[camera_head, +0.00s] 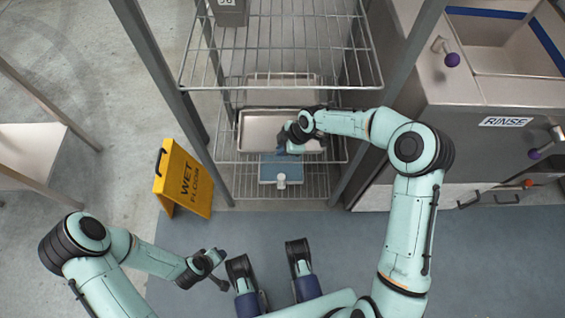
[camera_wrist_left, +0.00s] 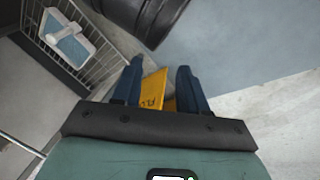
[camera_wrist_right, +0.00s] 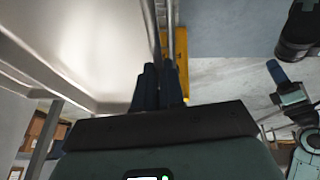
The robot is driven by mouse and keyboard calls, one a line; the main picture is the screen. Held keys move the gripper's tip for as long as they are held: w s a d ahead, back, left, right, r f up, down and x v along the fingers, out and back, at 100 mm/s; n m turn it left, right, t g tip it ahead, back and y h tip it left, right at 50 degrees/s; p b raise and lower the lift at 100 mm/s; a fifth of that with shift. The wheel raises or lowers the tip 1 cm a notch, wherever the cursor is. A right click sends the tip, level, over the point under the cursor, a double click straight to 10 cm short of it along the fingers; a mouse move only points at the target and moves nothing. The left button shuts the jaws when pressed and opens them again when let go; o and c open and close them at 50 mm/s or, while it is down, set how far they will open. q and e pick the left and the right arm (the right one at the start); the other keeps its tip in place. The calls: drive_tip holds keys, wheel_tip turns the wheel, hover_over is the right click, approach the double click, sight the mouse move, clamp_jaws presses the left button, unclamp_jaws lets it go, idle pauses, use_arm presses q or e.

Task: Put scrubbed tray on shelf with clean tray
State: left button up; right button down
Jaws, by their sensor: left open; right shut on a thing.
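A shallow metal tray (camera_head: 262,131), which I take as the scrubbed tray, sits at the rack's middle level. My right gripper (camera_head: 290,142) is at its front right side, shut on its rim. In the right wrist view the tray (camera_wrist_right: 85,40) fills the upper left, beside the closed fingers (camera_wrist_right: 158,88). Another pale tray-like shape (camera_head: 270,82) shows behind it through the upper wires; I cannot tell for sure that it is the clean tray. My left gripper (camera_head: 216,265) is open and empty, low and away from the rack; its fingers (camera_wrist_left: 157,88) stand apart.
The wire rack (camera_head: 232,180) has a blue item with a white piece (camera_head: 268,170) on its lower shelf. A yellow wet-floor sign (camera_head: 185,178) stands left of the rack. A steel sink unit (camera_head: 490,95) stands to the right. The blue floor in front is mostly open.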

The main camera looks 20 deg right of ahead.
drive_tip(key=shift+w+d+r, duration=0.1)
drive_tip(key=shift+w, duration=0.45)
drive_tip(key=shift+w+d+r, duration=0.1)
drive_tip(key=shift+w, duration=0.45)
drive_tip(key=shift+w+f, duration=0.15)
drive_tip(key=shift+f, duration=0.1)
wheel_tip(320, 180, down, 3)
drive_tip(key=shift+r+b, duration=0.2)
drive_tip(key=shift+b, duration=0.45)
drive_tip(key=shift+d+f, duration=0.1)
drive_tip(key=shift+f, duration=0.2)
use_arm(q)
drive_tip(key=shift+w+a+f, duration=0.3)
drive_tip(key=shift+f, duration=0.15)
drive_tip(key=shift+w+a+f, duration=0.25)
drive_tip(key=shift+w+f, duration=0.05)
drive_tip(key=shift+f, duration=0.15)
use_arm(e)
drive_tip(key=shift+r, duration=0.1)
drive_tip(key=c, duration=1.6)
unclamp_jaws()
drive_tip(key=shift+f, duration=0.25)
drive_tip(key=o, duration=0.4)
drive_tip(key=shift+c, duration=0.2)
use_arm(q)
drive_tip(key=shift+s+f, duration=0.1)
drive_tip(key=shift+s, duration=0.05)
use_arm(e)
drive_tip(key=shift+s, duration=0.2)
